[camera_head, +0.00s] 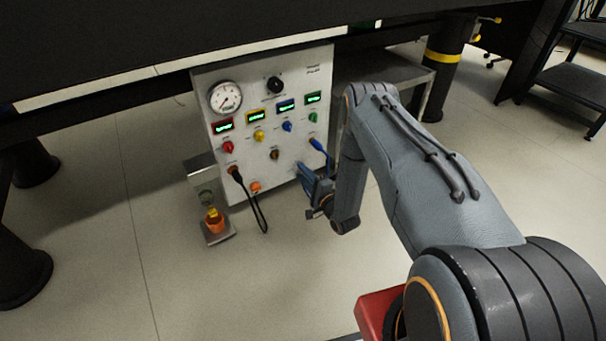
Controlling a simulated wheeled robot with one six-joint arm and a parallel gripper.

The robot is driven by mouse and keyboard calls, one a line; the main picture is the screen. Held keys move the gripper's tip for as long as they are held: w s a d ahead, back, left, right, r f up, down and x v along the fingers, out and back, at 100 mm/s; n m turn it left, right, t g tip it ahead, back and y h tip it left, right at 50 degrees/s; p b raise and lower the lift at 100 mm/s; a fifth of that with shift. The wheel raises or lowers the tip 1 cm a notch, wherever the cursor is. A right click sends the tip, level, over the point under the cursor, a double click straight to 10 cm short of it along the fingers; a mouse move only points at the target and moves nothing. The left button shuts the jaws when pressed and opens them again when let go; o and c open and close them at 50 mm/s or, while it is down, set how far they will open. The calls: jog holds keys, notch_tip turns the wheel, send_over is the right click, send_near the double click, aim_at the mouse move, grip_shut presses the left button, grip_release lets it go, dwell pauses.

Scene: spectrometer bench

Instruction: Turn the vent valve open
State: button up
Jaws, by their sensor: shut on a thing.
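A white instrument panel (237,180) stands on the floor under a dark bench. My gripper (300,168) reaches the lower right of its face from the right, low down. Its fingers are shut on what seems to be the vent valve. The fingers and the end of my arm hide the valve, so its angle cannot be told. The panel labels are too small to read.
The panel carries a round gauge (226,98), a black knob (274,85), several small displays and coloured knobs.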

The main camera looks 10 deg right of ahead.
jog(key=o, duration=1.1)
jog(key=shift+c, duration=0.2)
jog(key=shift+s, duration=0.15)
jog(key=p+v, duration=0.2)
jog(key=v, duration=0.5)
jog(key=shift+s+p, duration=0.25)
jog(key=shift+p, duration=0.15)
